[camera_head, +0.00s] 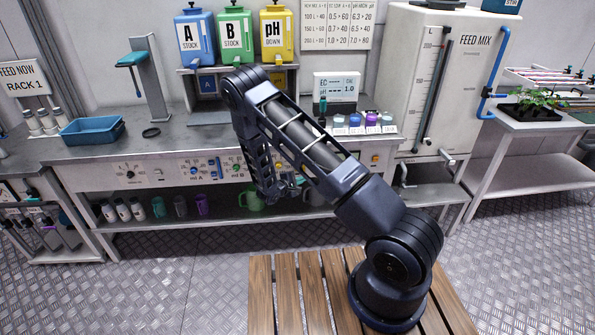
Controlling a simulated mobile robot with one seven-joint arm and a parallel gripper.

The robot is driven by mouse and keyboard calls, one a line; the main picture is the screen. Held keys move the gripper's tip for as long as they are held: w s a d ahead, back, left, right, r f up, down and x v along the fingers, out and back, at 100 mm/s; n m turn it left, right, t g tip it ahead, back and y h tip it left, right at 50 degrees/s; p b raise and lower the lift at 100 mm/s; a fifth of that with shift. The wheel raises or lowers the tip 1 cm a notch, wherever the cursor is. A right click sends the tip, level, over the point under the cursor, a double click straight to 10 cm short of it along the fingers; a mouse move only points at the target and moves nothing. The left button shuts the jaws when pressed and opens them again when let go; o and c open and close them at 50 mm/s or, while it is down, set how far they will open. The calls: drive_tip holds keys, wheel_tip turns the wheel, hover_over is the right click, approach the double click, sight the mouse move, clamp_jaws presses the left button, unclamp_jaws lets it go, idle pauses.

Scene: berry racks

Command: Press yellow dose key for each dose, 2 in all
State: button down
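The control panel (108,178) runs along the bench's front edge, with a black knob, a blue control (197,168) and a green control (237,168). The yellow pH DOWN canister (277,35) stands on the stand above. My gripper (279,189) hangs low in front of the panel's lower edge, pointing down. Its fingers are too small and dark to read.
A blue A canister (195,38) and a green B canister (234,37) stand beside the yellow one. A meter (336,90) and several small bottles are on the bench. A green jug (250,200) is on the shelf behind my gripper. The feed tank (405,60) stands right.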

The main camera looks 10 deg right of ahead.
drive_tip(key=shift+a+f+n+t+y, duration=0.15)
drive_tip(key=shift+a+f+n, duration=0.05)
drive_tip(key=shift+f, duration=0.35)
drive_tip(key=shift+a+f+n+t+y, duration=0.1)
drive_tip(key=shift+a+f+n+t, duration=0.15)
drive_tip(key=shift+f, duration=0.3)
drive_tip(key=shift+a+f+n+t+y, duration=0.1)
drive_tip(key=shift+a+f+n+y, duration=0.1)
drive_tip(key=shift+f, duration=0.35)
drive_tip(key=shift+w, duration=0.1)
drive_tip(key=shift+w, duration=4.35)
drive_tip(key=shift+w, duration=0.15)
drive_tip(key=shift+w, duration=0.25)
drive_tip(key=shift+w, duration=0.45)
drive_tip(key=shift+s, duration=0.9)
